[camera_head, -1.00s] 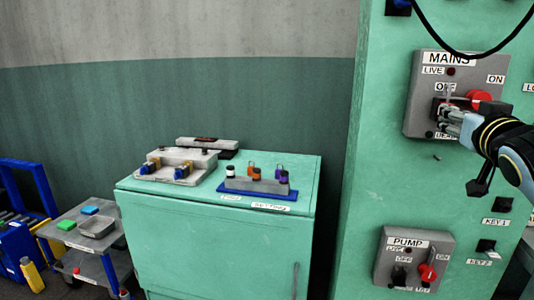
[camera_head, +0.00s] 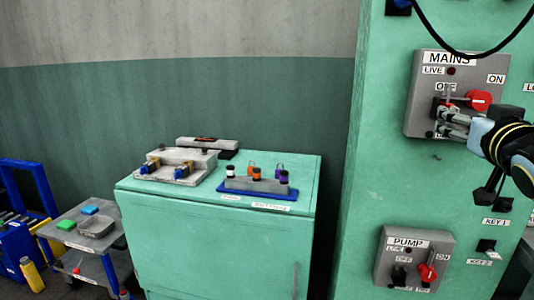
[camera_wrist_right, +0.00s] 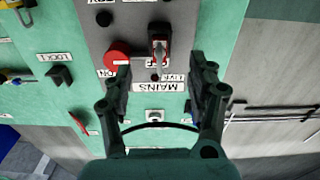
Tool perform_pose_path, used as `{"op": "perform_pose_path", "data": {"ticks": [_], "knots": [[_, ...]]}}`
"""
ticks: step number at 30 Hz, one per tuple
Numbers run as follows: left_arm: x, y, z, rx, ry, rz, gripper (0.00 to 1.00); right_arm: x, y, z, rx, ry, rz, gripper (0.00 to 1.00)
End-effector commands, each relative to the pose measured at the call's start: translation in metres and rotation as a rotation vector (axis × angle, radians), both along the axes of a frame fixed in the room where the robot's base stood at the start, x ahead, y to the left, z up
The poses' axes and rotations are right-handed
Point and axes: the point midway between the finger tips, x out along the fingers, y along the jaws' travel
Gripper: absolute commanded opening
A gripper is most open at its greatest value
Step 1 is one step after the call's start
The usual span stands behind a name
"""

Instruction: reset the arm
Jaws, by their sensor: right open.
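My right gripper (camera_head: 446,118) is in front of the grey MAINS box (camera_head: 425,88) on the green panel, and its arm comes in from the right. In the wrist view the right gripper (camera_wrist_right: 160,72) is open and empty, its two fingers spread on either side. A switch handle (camera_wrist_right: 158,48) on the MAINS box shows between and beyond the fingertips, with a gap. A red round knob (camera_head: 478,100) sits beside it; it also shows in the wrist view (camera_wrist_right: 117,54). The gripper partly hides the box's lower labels in the head view. My left gripper is not in view.
A grey PUMP box (camera_head: 415,258) with a red handle is lower on the panel. A black cable (camera_head: 460,54) hangs above MAINS. A green cabinet (camera_head: 220,245) carries fixtures and a blue tray (camera_head: 258,194). A cart (camera_head: 75,240) stands at the left.

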Motion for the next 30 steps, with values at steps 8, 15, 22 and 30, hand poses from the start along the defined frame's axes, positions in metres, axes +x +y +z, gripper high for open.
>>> {"op": "perform_pose_path", "data": {"ticks": [8,15,22,30], "knots": [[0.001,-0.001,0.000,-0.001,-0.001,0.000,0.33,-0.061,0.014,-0.001,-0.001,0.002,0.001,0.58],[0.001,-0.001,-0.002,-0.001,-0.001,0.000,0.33,-0.090,0.021,-0.004,-0.001,0.005,0.000,0.58],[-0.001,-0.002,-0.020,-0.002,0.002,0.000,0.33,-0.089,0.012,-0.108,0.048,0.169,-0.034,0.58],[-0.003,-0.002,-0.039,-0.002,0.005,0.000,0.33,-0.117,0.001,-0.333,0.098,0.545,-0.058,0.58]]}}
